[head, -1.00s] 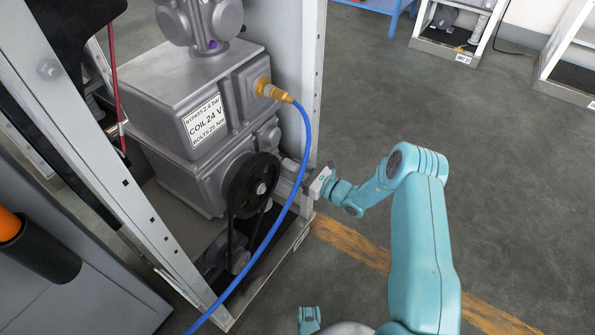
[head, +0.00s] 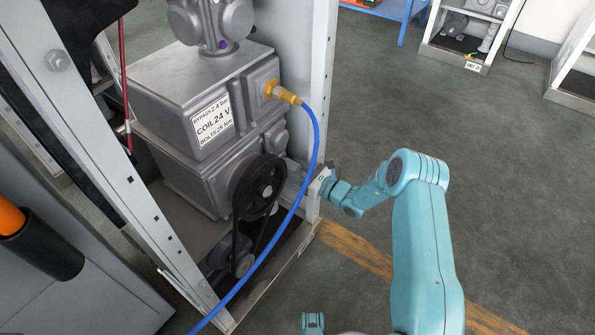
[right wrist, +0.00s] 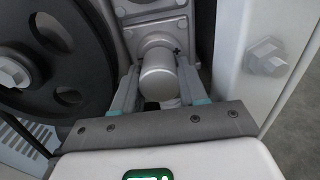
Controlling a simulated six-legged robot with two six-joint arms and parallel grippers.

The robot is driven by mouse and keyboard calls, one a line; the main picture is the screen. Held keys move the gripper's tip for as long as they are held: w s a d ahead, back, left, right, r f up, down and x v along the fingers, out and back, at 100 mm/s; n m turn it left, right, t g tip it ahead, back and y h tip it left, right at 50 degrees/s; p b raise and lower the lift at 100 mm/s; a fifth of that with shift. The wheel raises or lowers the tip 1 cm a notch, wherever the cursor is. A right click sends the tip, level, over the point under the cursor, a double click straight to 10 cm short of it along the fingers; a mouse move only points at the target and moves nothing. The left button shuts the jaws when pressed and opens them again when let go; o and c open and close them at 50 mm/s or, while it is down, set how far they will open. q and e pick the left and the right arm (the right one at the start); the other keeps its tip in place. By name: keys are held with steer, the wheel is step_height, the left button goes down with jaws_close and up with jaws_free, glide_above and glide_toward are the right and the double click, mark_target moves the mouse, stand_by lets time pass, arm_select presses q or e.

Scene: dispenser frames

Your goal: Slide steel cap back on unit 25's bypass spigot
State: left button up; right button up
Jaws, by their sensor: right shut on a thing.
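The steel cap (right wrist: 158,84) is a smooth grey cylinder between the two fingers of my right gripper (right wrist: 158,72) in the right wrist view. The gripper is shut on its sides. Just beyond the cap is a round grey boss with a small dark mark, on the pump unit's (head: 168,88) casing. I cannot tell whether the cap is seated on the spigot, which it hides. In the head view my right gripper (head: 302,180) reaches in beside the frame post, partly behind the blue hose. My left gripper is not in view.
A black pulley (head: 259,187) with a belt is close left of the gripper. The blue hose (head: 296,208) hangs across in front from a brass fitting (head: 283,93). The white frame post (head: 326,95) with a bolt (right wrist: 267,56) is close right. Open floor lies to the right.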

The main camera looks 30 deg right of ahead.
steer(key=shift+w+a, duration=0.1)
steer(key=shift+w, duration=0.25)
steer(key=o, duration=1.1)
steer(key=shift+p+v, duration=2.3)
steer(key=shift+v, duration=5.85)
